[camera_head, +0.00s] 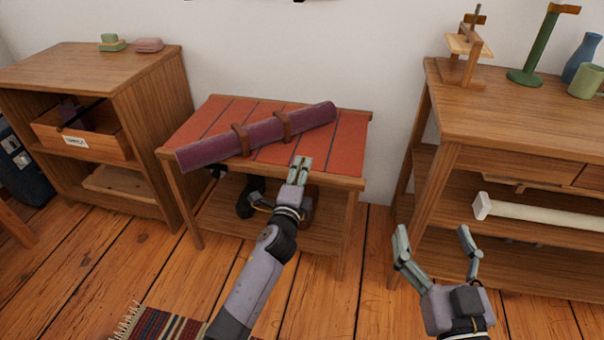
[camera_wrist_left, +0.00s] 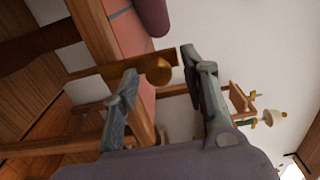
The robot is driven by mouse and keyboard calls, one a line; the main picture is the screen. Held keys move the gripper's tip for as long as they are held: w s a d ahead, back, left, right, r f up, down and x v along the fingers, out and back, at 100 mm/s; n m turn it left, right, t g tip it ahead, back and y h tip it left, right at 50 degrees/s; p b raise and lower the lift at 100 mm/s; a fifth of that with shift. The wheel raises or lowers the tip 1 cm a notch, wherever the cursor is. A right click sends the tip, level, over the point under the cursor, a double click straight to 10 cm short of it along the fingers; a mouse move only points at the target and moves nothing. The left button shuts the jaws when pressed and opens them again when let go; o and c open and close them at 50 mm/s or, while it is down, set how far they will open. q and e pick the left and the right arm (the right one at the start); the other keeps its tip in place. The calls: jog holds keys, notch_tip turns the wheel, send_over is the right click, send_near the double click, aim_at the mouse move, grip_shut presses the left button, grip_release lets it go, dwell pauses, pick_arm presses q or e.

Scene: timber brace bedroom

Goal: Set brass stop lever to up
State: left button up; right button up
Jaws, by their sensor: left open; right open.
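A brass lever with a round knob (camera_wrist_left: 158,72) shows in the left wrist view, by the front edge of the low bench (camera_head: 347,181). Its bar runs across the view past the bench edge. In the head view my left gripper and forearm cover most of that spot, so I cannot tell the lever's setting. My left gripper (camera_head: 300,162) is open at the bench's front edge. In the left wrist view its fingers stand on either side of the knob, and I cannot tell whether they touch it. My right gripper (camera_head: 433,232) is open and empty in front of the right-hand table.
A purple roll with straps (camera_head: 262,133) lies across the red bench top (camera_head: 210,118). Dark items stand on the lower shelf. A wooden cabinet (camera_head: 90,65) is at left, and a table (camera_head: 520,110) with a green stand (camera_head: 540,45) and mug (camera_head: 586,80) at right.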

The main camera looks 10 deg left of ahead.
pick_arm(q)
jog(key=s, duration=1.2)
jog(key=shift+a, duration=0.2)
